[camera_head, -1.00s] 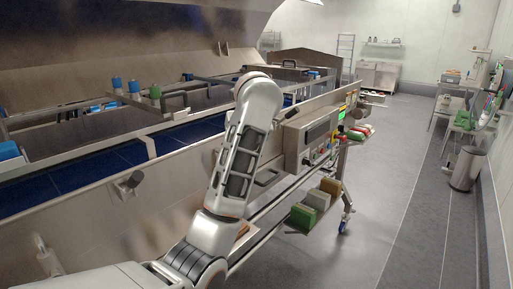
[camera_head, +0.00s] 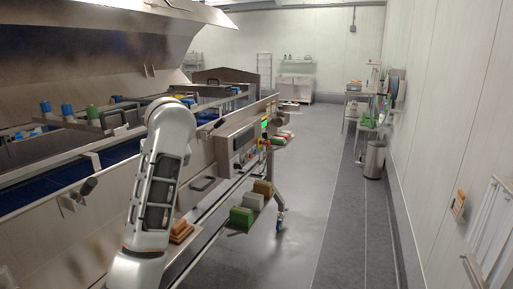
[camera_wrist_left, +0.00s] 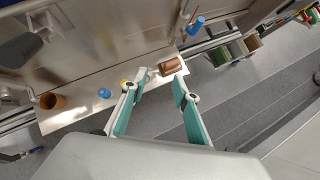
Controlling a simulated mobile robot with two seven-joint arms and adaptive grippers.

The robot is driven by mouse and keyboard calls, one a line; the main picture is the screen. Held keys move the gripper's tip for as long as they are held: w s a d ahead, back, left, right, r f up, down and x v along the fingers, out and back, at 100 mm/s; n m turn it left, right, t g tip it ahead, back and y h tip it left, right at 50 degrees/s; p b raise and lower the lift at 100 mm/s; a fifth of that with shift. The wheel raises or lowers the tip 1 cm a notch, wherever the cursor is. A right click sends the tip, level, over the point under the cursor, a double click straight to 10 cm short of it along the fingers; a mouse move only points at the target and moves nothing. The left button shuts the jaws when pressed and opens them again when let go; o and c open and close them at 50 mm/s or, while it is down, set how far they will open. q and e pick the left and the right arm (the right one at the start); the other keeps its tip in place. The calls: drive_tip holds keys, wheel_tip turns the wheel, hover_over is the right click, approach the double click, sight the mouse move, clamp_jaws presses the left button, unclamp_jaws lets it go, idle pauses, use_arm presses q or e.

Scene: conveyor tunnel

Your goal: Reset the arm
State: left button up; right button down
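My left arm (camera_head: 160,185) rises at the lower left in the head view, bent at a rounded joint, in front of the conveyor's steel side. Its gripper does not show there. In the left wrist view my left gripper (camera_wrist_left: 160,86) has two teal-lined fingers spread apart with nothing between them. Past the fingertips are a steel ledge (camera_wrist_left: 75,112) and a brown block (camera_wrist_left: 172,66). My right gripper is in neither view.
The conveyor tunnel's hood (camera_head: 90,50) fills the left. A control box (camera_head: 237,145) and a low shelf with a green block (camera_head: 241,217) stick out beside it. A bin (camera_head: 374,160) stands by the right wall. The floor (camera_head: 305,200) between is clear.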

use_arm(q)
drive_tip(key=s+d+f+n+h, duration=0.15)
drive_tip(key=f+n, duration=0.25)
drive_tip(key=f, duration=0.8)
drive_tip(key=s+f+n+h, duration=0.1)
drive_tip(key=s+f+n, duration=0.25)
drive_tip(key=f, duration=0.85)
drive_tip(key=s+d+f+n+h, duration=0.15)
drive_tip(key=f+n, duration=0.35)
drive_tip(key=f, duration=0.7)
drive_tip(key=s+f+n+t+h, duration=0.1)
drive_tip(key=s+f+n+t, duration=0.1)
drive_tip(key=s+f+n, duration=0.7)
drive_tip(key=s+f+n+t+h, duration=0.1)
drive_tip(key=s+f+n, duration=0.2)
drive_tip(key=s, duration=1.5)
wheel_tip(320, 180, down, 2)
drive_tip(key=shift+s+f+h, duration=0.15)
drive_tip(key=shift+s+h, duration=0.1)
drive_tip(key=shift+h, duration=0.05)
